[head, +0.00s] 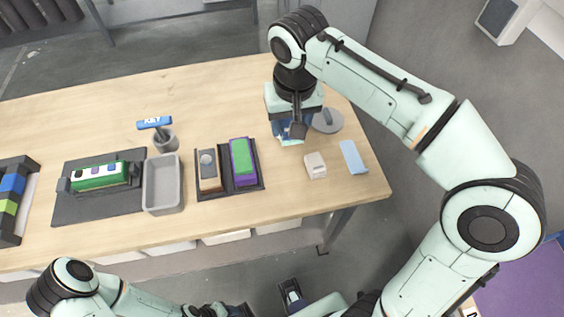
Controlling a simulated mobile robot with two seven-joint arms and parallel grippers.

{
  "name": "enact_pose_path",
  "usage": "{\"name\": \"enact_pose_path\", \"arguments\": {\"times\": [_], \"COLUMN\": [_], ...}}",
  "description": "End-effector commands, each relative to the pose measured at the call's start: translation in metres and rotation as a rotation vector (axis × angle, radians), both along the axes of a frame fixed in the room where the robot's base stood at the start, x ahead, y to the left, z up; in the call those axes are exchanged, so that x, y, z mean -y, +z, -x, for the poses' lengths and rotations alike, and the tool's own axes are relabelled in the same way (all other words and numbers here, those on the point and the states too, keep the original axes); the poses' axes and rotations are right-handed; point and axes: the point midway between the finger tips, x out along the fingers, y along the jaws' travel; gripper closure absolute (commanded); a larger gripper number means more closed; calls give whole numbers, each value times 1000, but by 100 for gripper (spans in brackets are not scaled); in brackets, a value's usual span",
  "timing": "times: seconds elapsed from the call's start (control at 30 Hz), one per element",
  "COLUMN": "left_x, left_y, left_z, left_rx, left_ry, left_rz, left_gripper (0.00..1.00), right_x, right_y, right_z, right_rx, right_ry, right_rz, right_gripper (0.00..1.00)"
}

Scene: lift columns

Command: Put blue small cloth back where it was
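A flat light-blue rectangular piece (353,157), which looks like the small blue cloth, lies on the right part of the wooden table near its edge. My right gripper (291,131) points down at the table to the left of it, beside a grey round disc (328,120). A blue and pale-cyan patch (289,140) shows at its fingertips; I cannot tell whether this is cloth or whether it is held. The gripper body hides most of the fingers. My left arm is low at the bottom left, and its gripper cannot be made out clearly.
A small white block (315,165) stands between the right gripper and the blue piece. A dark tray (219,190) with two coloured blocks, a grey bin (163,208), a cup (166,141) with a blue KEY tag, and a green device (100,175) stand further left. The back-left tabletop is clear.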

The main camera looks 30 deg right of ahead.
Motion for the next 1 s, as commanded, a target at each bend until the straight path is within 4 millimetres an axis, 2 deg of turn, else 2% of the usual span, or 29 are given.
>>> {"name": "enact_pose_path", "arguments": {"times": [0.3,0.5,0.6,0.77,1.0], "left_x": [0,0,0,0,0], "left_y": [-23,-31,-32,-33,-38], "left_z": [7,8,8,7,5], "left_rx": [-10,-9,-6,-3,5], "left_ry": [0,1,1,2,3], "left_rz": [0,0,0,-1,-2], "left_gripper": [43,43,43,43,43], "right_x": [1,0,1,0,0], "right_y": [-85,-131,-145,-157,-191], "right_z": [2,1,1,1,1], "right_rx": [-8,-5,-4,-4,-4], "right_ry": [0,0,-1,-1,0], "right_rz": [1,1,1,1,1], "right_gripper": [76,76,76,76,76]}}
